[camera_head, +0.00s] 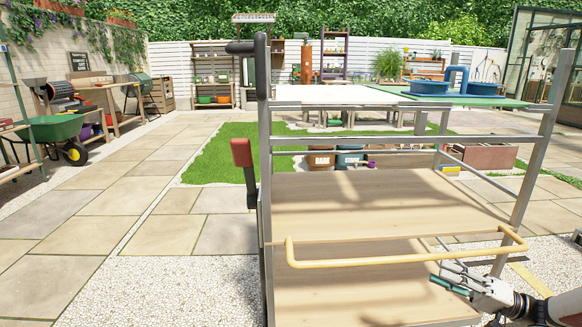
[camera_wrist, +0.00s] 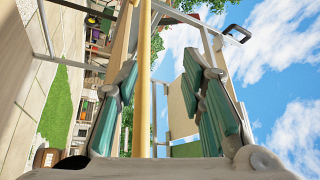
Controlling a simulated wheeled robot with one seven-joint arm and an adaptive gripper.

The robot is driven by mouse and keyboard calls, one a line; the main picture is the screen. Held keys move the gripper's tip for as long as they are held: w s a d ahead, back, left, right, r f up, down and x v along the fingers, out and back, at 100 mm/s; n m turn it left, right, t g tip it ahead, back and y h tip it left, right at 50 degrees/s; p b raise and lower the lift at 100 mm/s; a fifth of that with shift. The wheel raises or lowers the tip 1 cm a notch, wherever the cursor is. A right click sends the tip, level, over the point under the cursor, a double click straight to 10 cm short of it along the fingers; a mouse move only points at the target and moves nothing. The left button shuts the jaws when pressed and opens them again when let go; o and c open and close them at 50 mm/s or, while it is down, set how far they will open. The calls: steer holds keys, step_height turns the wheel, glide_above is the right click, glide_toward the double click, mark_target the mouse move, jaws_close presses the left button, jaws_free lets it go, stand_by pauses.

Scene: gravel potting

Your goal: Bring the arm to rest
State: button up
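My gripper (camera_head: 445,268) is at the lower right in the head view, beside the front of a trolley with a grey metal frame (camera_head: 525,180) and wooden shelves (camera_head: 380,205). Its fingers point left, close to the trolley's pale yellow handle bar (camera_head: 400,258). In the wrist view my gripper (camera_wrist: 160,75) has its two teal-padded fingers spread apart. The yellow bar (camera_wrist: 144,85) shows in the gap between them, nearer the left finger. Neither finger appears closed on it. I cannot tell whether any part touches the bar.
A black-and-red upright grip (camera_head: 242,155) stands at the trolley's left. Behind is a table with a green mat (camera_head: 500,101) and blue tubs (camera_head: 430,87). A green wheelbarrow (camera_head: 62,130) stands far left. Open paving (camera_head: 110,205) and pale gravel (camera_head: 170,290) lie left of the trolley.

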steer(key=s+a+r+n+g+h, duration=0.1)
steer(key=s+a+r+g+h, duration=0.3)
steer(key=a, duration=0.3)
steer(key=s+a+r+n+g+h, duration=0.1)
steer(key=s+a+r+g, duration=0.3)
steer(key=a+r, duration=0.2)
steer(key=s+a+r+n+g+h, duration=0.1)
steer(key=s+a+r+g+h, duration=0.3)
steer(key=a, duration=0.3)
steer(key=s+r+m+t+h+p, duration=0.1)
steer(key=s+r+m+t+h, duration=0.2)
steer(key=s+h, duration=1.4)
steer(key=s+r+t+y+p, duration=0.2)
steer(key=s+r+y+p, duration=0.1)
steer(key=r+p, duration=1.6)
steer(key=s+r+t+y+p, duration=0.2)
steer(key=s+r+y+p, duration=0.2)
steer(key=r+p, duration=1.5)
step_height(320, 180, up, 3)
steer(key=shift+a+n, duration=0.3)
steer(key=shift+n, duration=0.1)
